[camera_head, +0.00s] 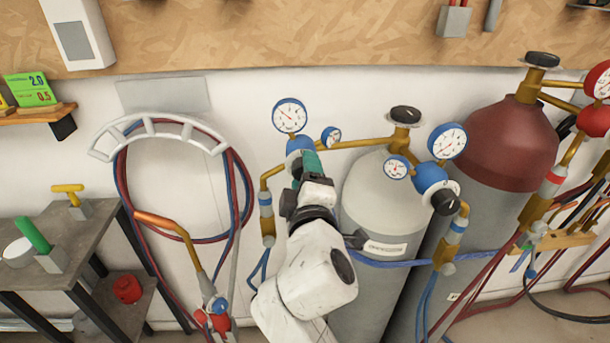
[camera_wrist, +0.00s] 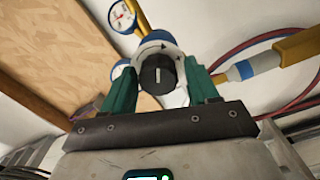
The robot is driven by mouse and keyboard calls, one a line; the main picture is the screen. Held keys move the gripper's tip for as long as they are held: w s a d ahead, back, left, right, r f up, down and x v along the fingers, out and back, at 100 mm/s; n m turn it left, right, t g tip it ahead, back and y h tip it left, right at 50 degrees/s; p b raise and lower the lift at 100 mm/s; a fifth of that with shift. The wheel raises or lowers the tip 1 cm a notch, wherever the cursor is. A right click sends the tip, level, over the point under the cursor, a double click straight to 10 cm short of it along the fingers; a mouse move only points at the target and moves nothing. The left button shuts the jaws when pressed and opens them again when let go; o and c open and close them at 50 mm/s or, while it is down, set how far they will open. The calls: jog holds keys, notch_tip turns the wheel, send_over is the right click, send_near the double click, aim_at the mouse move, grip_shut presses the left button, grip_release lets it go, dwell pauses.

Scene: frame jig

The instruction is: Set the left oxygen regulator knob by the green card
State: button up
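My gripper (camera_head: 305,164), with green fingers, is at this regulator and hides the knob in the head view. In the wrist view the gripper (camera_wrist: 160,68) is open, one finger either side of the knob; I cannot tell whether they touch it.
A second blue regulator (camera_head: 430,178) is to the right on the grey cylinder (camera_head: 380,195). A maroon-topped cylinder (camera_head: 510,145) stands further right. Hoses hang on a white wall hook (camera_head: 155,130) to the left. A grey workbench (camera_head: 75,240) is at the lower left.

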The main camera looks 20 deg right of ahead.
jog(key=shift+o, duration=0.9)
jog(key=shift+r, duration=0.1)
jog(key=b+v, duration=0.1)
jog(key=v, duration=0.9)
jog(key=shift+s+a, duration=0.15)
jog(key=shift+s, duration=0.25)
